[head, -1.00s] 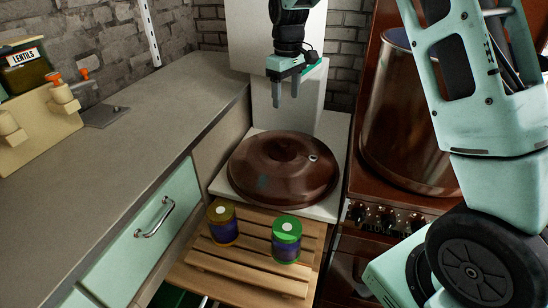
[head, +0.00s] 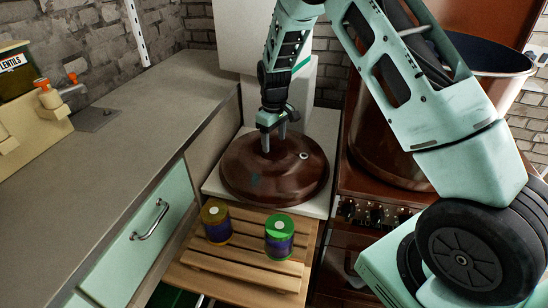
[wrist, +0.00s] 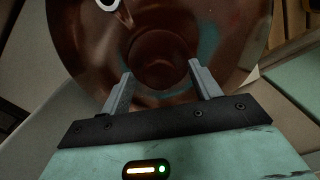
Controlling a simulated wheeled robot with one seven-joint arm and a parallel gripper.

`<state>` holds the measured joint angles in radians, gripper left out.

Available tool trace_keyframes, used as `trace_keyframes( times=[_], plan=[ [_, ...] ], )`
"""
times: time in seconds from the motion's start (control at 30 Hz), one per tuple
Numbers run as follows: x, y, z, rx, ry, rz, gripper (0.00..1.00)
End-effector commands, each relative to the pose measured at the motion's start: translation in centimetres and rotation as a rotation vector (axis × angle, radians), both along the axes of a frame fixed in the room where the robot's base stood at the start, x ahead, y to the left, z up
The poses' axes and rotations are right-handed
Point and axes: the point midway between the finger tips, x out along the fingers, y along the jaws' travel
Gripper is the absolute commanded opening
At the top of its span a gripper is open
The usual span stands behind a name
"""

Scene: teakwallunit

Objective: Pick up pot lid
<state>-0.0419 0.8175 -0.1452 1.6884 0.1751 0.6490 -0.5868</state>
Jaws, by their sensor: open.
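The pot lid (head: 272,178) is a large round reddish-brown dome with a raised knob in the middle and a small pale ring near its right side. It lies on a white surface behind the wooden slatted shelf. My gripper (head: 274,146) is open and points down over the middle of the lid. In the wrist view the lid (wrist: 215,40) fills the upper part, and my gripper (wrist: 160,85) has its two fingers apart on either side of the knob's lower edge. I cannot tell whether the fingers touch the lid.
Two jars, one yellow-topped (head: 216,222) and one green-topped (head: 279,237), stand on the slatted wooden shelf (head: 240,283) in front of the lid. A large copper pot (head: 385,150) stands on the stove to the right. A grey counter (head: 140,130) runs along the left.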

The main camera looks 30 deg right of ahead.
Motion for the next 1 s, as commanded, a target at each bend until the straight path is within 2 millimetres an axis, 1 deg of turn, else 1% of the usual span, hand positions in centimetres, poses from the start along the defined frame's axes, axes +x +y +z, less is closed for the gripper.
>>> trace_keyframes(
  times=[0.03, 0.13, 0.37, 0.47, 0.5, 0.6, 0.9, 1.0],
  plan=[
    [-0.07, -0.04, -0.57, 0.000, 0.003, -0.001, 0.62],
    [-0.05, -0.05, -1.29, -0.001, 0.001, 0.000, 0.62],
    [-0.02, -0.05, -1.46, -0.001, -0.001, 0.000, 0.62],
    [-0.02, -0.05, -1.44, -0.001, -0.001, 0.000, 0.37],
    [-0.03, -0.04, -1.44, 0.000, -0.001, 0.000, 0.26],
    [-0.02, -0.05, -1.43, -0.001, -0.001, 0.000, 0.00],
    [0.07, -0.06, -1.28, -0.001, -0.004, 0.000, 0.00],
    [0.11, -0.05, -0.96, 0.000, -0.004, 0.000, 0.00]
  ],
)
